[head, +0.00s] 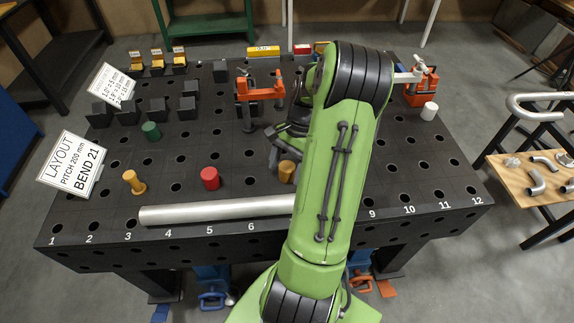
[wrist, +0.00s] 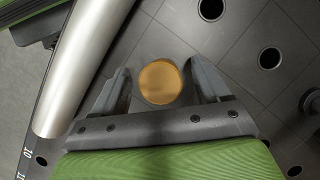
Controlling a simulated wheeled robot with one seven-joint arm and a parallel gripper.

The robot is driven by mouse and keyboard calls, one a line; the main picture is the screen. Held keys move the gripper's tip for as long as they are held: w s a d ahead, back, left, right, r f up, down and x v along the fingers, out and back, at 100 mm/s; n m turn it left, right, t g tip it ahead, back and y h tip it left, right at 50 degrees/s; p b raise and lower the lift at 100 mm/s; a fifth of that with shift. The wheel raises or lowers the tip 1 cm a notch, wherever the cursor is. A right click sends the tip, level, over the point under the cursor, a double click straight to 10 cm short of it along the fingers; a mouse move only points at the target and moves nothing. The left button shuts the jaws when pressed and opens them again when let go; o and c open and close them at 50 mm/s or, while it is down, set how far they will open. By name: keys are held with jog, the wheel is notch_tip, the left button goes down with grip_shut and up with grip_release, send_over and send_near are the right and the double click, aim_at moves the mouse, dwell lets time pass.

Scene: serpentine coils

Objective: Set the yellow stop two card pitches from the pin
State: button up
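The yellow stop (head: 287,171), a short cylinder, stands on the black hole-grid table behind the silver tube, partly hidden by my arm. In the wrist view its round top (wrist: 160,82) lies between my fingers, with a gap at each side. My gripper (wrist: 161,85) is open around it, not visibly touching; in the head view it is mostly behind my arm. A yellow-orange waisted piece (head: 134,182) stands near hole 3; I cannot tell if it is the pin. A layout card (head: 74,163) at the left reads "PITCH 200 mm, BEND 21".
The silver tube (head: 225,211) lies along the numbered front edge; it also shows in the wrist view (wrist: 82,65). A red cylinder (head: 210,178), a green cylinder (head: 151,131) and black blocks (head: 158,111) stand to the left. An orange clamp (head: 262,94) stands behind.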

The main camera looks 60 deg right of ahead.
jog(key=p+v, duration=0.5)
jog(key=v, duration=1)
jog(key=shift+r, duration=0.4)
jog(key=shift+d, duration=0.1)
